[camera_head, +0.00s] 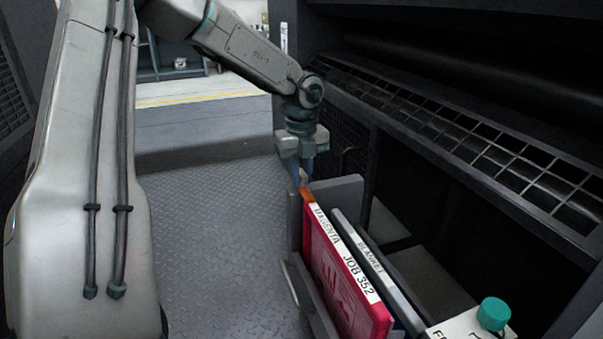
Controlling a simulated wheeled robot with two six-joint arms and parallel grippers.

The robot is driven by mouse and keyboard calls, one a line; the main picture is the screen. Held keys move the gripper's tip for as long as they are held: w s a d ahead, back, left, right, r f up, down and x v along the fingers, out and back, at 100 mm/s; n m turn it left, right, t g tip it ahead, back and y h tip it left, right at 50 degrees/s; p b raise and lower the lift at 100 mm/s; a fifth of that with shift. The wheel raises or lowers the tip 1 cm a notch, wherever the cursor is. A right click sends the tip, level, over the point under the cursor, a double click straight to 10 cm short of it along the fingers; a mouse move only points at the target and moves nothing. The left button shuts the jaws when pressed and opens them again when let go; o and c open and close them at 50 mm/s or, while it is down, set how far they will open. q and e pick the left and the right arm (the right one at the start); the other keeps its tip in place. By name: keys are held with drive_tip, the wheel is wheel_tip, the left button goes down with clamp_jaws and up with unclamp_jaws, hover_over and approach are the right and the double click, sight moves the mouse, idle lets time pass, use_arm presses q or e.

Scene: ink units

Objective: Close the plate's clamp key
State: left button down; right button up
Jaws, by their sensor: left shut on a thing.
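A magenta plate (336,268), with a white edge label reading "MAGENTA JOB 352", stands upright in a grey rack (297,224). A small orange piece (307,194) shows at the far top corner of the plate. My left gripper (304,178) points down at this corner, its blue-grey fingers shut on what looks like the orange piece; the fingers partly hide the grip. I cannot make out a clamp key for certain. My right gripper is out of view.
A grey plate (362,254) labelled "BLANKET" stands just right of the magenta one. A white container with a teal cap (494,313) is at the lower right. A dark machine with a metal grid (470,150) rises at the right. Open tread floor (215,230) lies left of the rack.

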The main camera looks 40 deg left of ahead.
sight(301, 172)
use_arm(q)
drive_tip(key=c, duration=1.4)
unclamp_jaws()
drive_tip(key=shift+o, duration=0.2)
drive_tip(key=shift+r, duration=0.15)
wheel_tip(301, 172, up, 10)
drive_tip(key=p, duration=0.5)
drive_tip(key=shift+r+p, duration=0.3)
drive_tip(key=shift+p, duration=0.05)
drive_tip(key=shift+f, duration=0.1)
